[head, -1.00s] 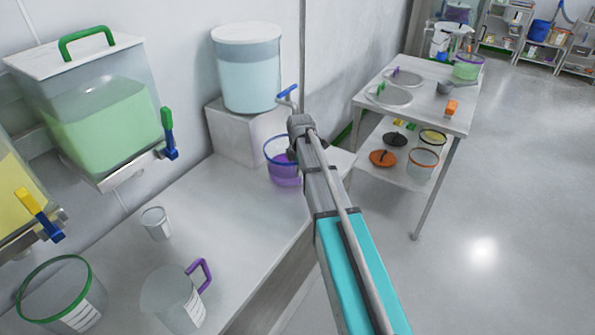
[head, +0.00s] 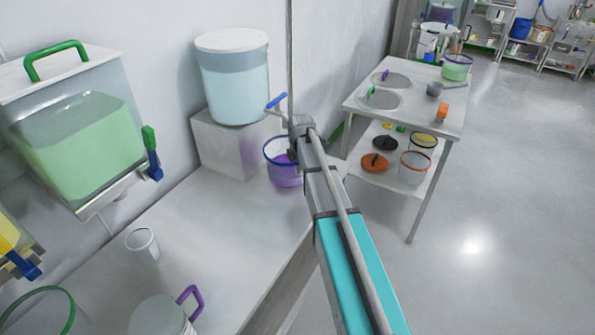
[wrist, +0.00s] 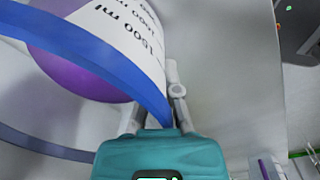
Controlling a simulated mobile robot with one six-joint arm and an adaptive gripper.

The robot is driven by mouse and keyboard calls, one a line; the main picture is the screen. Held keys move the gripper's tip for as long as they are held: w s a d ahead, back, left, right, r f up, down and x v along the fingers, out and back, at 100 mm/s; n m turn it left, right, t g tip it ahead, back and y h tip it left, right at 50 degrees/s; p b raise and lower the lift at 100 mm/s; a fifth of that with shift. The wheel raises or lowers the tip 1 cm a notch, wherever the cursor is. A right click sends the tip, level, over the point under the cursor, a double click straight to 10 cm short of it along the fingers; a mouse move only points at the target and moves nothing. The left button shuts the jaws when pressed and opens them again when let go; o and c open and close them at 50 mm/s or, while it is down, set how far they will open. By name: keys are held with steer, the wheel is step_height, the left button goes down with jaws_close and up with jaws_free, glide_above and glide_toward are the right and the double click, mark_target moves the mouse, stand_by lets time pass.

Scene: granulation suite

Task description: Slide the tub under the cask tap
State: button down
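The tub (head: 284,173) is clear with a blue rim and purple contents. It stands on the worktop by the right front of a white block, and its rim shows just below the cask tap (head: 277,101) in the head view. The cask (head: 236,78) has a white lid and pale blue liquid and stands on the block. My gripper (head: 298,150) is at the tub's right side, partly hidden by my arm. In the wrist view, my gripper (wrist: 155,108) straddles the tub's blue rim (wrist: 120,78) and appears shut on it. The fingertips' contact is partly hidden.
The white block (head: 225,145) is close behind the tub. A small cup (head: 143,243) and a purple-handled jug (head: 160,315) stand on the near worktop (head: 215,225). A green dispenser (head: 80,145) hangs at left. The worktop's front edge is close to the tub's right.

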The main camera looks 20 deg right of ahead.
steer(key=shift+d, duration=0.15)
steer(key=c, duration=0.7)
jaws_free()
steer(key=shift+w, duration=0.1)
steer(key=shift+r, duration=0.1)
